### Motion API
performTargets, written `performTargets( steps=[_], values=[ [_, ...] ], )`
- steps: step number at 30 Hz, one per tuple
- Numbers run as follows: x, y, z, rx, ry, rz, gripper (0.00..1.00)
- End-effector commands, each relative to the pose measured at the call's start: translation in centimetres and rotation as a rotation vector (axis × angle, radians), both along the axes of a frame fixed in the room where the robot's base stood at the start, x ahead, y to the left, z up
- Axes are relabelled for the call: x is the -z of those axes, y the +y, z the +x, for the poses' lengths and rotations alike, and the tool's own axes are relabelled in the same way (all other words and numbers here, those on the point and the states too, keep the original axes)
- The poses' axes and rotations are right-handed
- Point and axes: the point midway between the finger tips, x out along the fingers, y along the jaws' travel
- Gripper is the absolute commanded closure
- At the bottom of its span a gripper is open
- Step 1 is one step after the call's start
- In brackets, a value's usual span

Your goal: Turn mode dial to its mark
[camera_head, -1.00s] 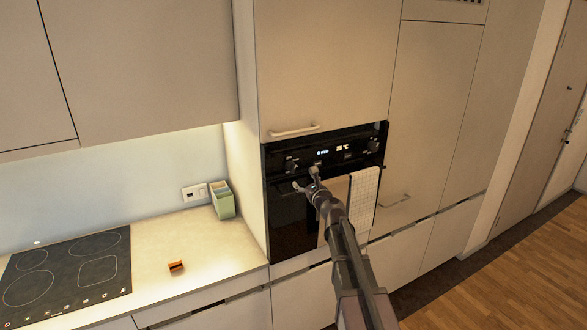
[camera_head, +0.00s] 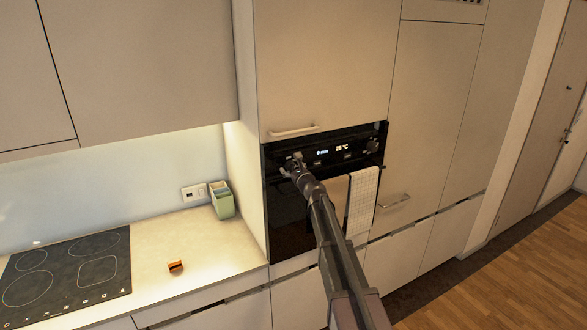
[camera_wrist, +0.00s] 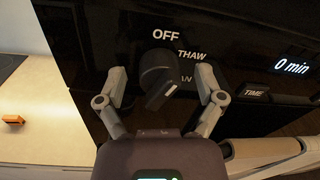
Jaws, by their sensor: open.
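The mode dial (camera_wrist: 158,78) is a dark knob on the black oven panel (camera_wrist: 225,30), with the labels OFF, THAW and a partly hidden one printed around it. In the wrist view my gripper (camera_wrist: 160,82) is open, with one finger on each side of the dial. I cannot tell whether either finger touches it. In the head view my gripper (camera_head: 293,162) is at the left end of the oven's control panel (camera_head: 335,150) and hides the dial there. The oven display (camera_wrist: 292,66) reads "0 min".
Towels (camera_head: 362,200) hang on the oven front, right of my arm. A handle (camera_head: 294,131) sits on the cabinet door above. On the left, a counter (camera_head: 200,250) holds a green container (camera_head: 222,200), a small orange object (camera_head: 176,266) and a cooktop (camera_head: 70,270).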

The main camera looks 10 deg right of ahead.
Motion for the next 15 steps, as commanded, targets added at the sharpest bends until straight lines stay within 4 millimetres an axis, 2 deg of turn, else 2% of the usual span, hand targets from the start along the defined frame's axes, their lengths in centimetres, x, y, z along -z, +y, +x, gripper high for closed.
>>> performTargets(
  steps=[6,8,12,15],
  values=[
    [0.00,0.03,-0.02,0.000,0.000,0.000,0.13],
    [0.00,0.04,-0.02,0.000,0.000,0.000,0.28],
    [0.00,0.05,-0.02,-0.001,0.000,0.000,0.70],
    [0.00,0.05,0.00,0.000,0.000,0.000,0.96]
  ],
)
